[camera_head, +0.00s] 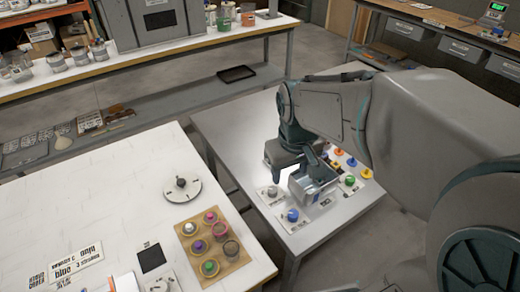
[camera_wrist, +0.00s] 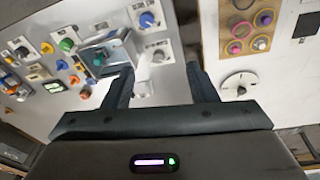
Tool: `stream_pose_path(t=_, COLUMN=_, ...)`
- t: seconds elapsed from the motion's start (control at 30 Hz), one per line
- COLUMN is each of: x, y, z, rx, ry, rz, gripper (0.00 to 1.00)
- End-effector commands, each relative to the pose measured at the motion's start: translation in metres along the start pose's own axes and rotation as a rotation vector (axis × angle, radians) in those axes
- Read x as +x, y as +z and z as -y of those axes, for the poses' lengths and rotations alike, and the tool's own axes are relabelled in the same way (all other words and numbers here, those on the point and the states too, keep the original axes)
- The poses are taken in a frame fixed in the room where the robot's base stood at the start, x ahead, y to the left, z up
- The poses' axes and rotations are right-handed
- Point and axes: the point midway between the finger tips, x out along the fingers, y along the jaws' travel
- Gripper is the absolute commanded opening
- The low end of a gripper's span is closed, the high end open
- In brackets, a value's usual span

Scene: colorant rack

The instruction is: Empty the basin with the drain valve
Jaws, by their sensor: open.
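A small grey metal basin (camera_head: 313,183) stands on the right-hand bench, and it also shows in the wrist view (camera_wrist: 100,50), left of my fingers. A blue knob (camera_head: 292,215) on a white plate is in front of it, seen at the top of the wrist view (camera_wrist: 147,19). A pale knob (camera_head: 272,191) on another plate is beside the basin, and in the wrist view (camera_wrist: 158,56) it lies beyond the gap between my fingers. I cannot tell which knob is the drain valve. My gripper (camera_wrist: 162,75) is open and empty above the bench, apart from the knobs.
A green knob (camera_head: 349,180) and several yellow, orange and blue knobs sit behind the basin. A floor gap separates the two tables.

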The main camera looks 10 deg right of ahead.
Motion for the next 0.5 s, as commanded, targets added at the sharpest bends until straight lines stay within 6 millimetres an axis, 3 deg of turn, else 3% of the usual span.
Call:
stream_pose_path(t=0.3, x=0.057, y=-0.070, z=-0.014, rx=-0.200, ry=-0.033, rz=0.091, gripper=0.52)
stream_pose_path(t=0.5, x=0.095, y=-0.102, z=-0.021, rx=-0.302, ry=-0.066, rz=0.129, gripper=0.52)
